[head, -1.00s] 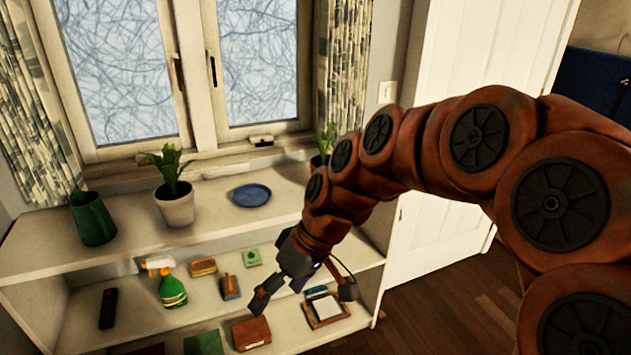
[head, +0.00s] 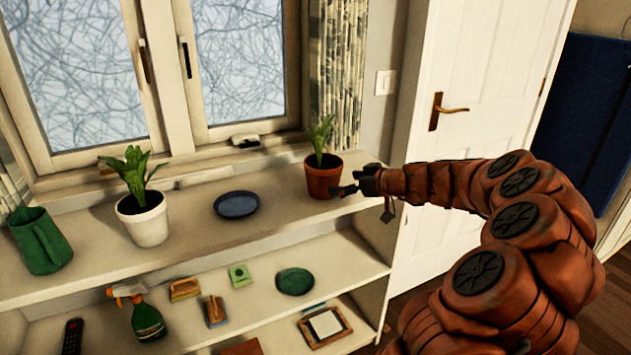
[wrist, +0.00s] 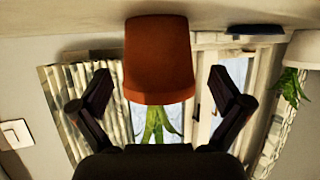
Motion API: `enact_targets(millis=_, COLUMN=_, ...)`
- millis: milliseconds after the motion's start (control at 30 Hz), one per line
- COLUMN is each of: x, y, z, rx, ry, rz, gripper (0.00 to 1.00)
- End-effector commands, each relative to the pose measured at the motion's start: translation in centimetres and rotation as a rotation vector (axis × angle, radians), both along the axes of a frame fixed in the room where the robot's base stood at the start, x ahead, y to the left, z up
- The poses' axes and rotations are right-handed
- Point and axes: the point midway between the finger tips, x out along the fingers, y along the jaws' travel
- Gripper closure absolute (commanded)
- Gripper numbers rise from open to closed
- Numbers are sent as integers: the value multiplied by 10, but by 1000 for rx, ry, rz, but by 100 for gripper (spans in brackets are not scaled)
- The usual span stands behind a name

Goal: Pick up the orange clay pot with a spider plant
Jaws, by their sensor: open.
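The orange clay pot (head: 324,178) with a green spider plant (head: 320,136) stands upright at the right end of the top shelf. My gripper (head: 366,198) is open and empty, just right of the pot in the head view. In the wrist view, which appears upside down, the pot (wrist: 159,60) is centred ahead, between and beyond the two spread fingers (wrist: 160,92). Its plant (wrist: 157,125) hangs below it in that view, partly hidden by my gripper's body. I cannot tell whether a finger touches the pot.
On the top shelf (head: 272,222) stand a blue plate (head: 236,204), a white pot (head: 144,222) with a plant, and a green pitcher (head: 40,240). The lower shelf holds a spray bottle (head: 147,320), a green dish (head: 295,281) and small items. A white door (head: 460,80) is behind my arm.

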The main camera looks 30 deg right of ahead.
Motion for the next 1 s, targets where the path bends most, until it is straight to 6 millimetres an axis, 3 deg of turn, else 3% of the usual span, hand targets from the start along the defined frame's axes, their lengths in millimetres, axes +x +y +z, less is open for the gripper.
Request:
enact_targets(millis=700, x=60, y=23, z=-28, rx=-6, ry=-2, rz=7, gripper=0)
enact_targets(millis=1000, x=64, y=24, z=-30, rx=-5, ry=-3, rz=5, gripper=0)
